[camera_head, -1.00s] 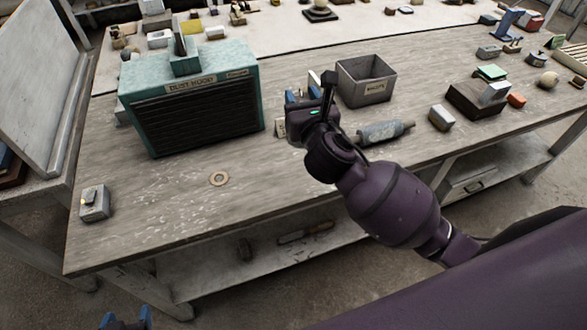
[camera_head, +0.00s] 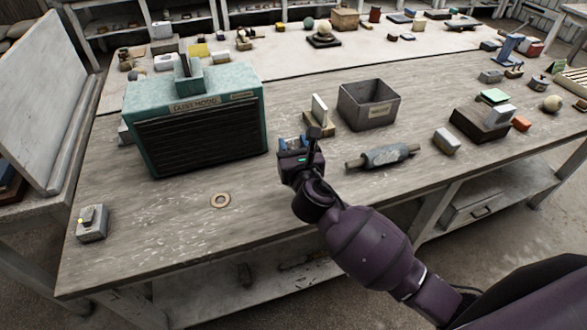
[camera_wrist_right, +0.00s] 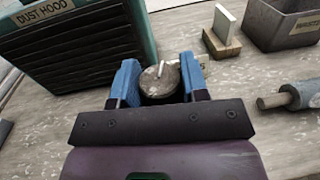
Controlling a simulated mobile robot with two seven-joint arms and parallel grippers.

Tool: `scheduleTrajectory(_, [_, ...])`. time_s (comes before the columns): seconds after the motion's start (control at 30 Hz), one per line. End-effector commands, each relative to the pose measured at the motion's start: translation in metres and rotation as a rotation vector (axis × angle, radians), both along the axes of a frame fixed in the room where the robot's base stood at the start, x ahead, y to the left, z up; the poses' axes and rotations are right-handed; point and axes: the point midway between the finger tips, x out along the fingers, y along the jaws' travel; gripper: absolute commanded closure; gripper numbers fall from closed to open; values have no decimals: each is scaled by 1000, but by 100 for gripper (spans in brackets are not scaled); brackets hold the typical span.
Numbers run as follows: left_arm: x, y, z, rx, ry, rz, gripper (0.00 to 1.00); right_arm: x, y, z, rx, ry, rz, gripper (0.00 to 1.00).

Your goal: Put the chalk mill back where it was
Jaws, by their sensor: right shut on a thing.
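The chalk mill appears to be the round grey-brown piece with a small pale stick on top (camera_wrist_right: 160,84) between the blue fingers in the right wrist view. My right gripper (camera_wrist_right: 160,80) is shut on it. In the head view my right gripper (camera_head: 291,144) is over the middle of the bench, right of the dust hood, and the arm mostly hides the mill. I cannot tell whether the mill touches the bench. A flat tan ring (camera_head: 220,193) lies on the bench left of the gripper. My left gripper is out of view.
The teal dust hood (camera_head: 255,110) stands close left. A wooden block with an upright white slab (camera_head: 319,110) and a grey open box (camera_head: 368,111) stand behind. A roller-like cylinder (camera_head: 385,156) lies right. A small grey box (camera_head: 92,232) is at far left. The front-left bench is mostly clear.

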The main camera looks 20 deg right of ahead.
Motion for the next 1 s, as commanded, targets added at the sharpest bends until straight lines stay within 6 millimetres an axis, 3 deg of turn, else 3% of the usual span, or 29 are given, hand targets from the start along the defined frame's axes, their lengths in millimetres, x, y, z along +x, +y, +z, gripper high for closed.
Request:
scheduleTrajectory(0.03, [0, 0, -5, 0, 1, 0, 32, 0, 0, -10, 0, 3, -1, 100])
scheduleTrajectory(0.27, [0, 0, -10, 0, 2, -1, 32, 0, 0, -25, 0, -1, -1, 100])
scheduleTrajectory(0.53, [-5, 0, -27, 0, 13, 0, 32, 0, 0, -61, 0, 2, -1, 100])
scheduleTrajectory(1.0, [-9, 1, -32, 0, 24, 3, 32, 0, 0, -67, 0, -1, 0, 100])
